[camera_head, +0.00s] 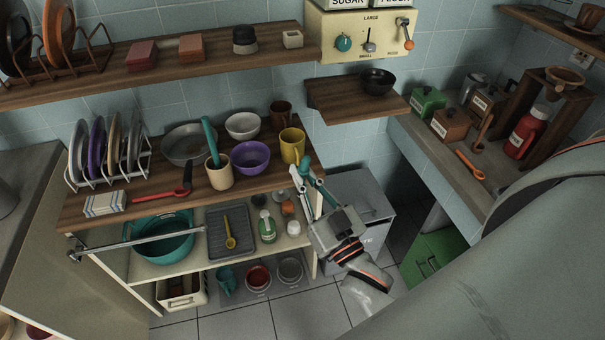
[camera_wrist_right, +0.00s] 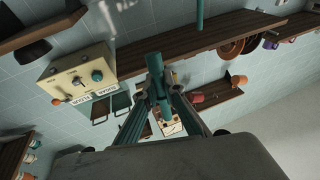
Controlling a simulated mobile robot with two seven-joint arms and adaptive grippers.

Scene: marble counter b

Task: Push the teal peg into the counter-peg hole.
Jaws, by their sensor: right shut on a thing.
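The teal peg (camera_wrist_right: 157,82) is a short cylinder between the fingertips of my right gripper (camera_wrist_right: 158,97) in the right wrist view. My right gripper is shut on it. In the head view, my right gripper (camera_head: 305,174) is at the right end of the wooden counter (camera_head: 262,182), close to the yellow mug. A teal piece (camera_head: 305,160) shows at its fingertips there. I cannot make out the counter-peg hole in either view. My left gripper is not in view.
A yellow mug (camera_head: 292,145) stands close to the right gripper. A purple bowl (camera_head: 250,157), a beige cup (camera_head: 219,172) with a teal stick and a plate rack (camera_head: 108,170) stand further left. A small wooden shelf (camera_head: 350,105) holds a black bowl (camera_head: 376,82).

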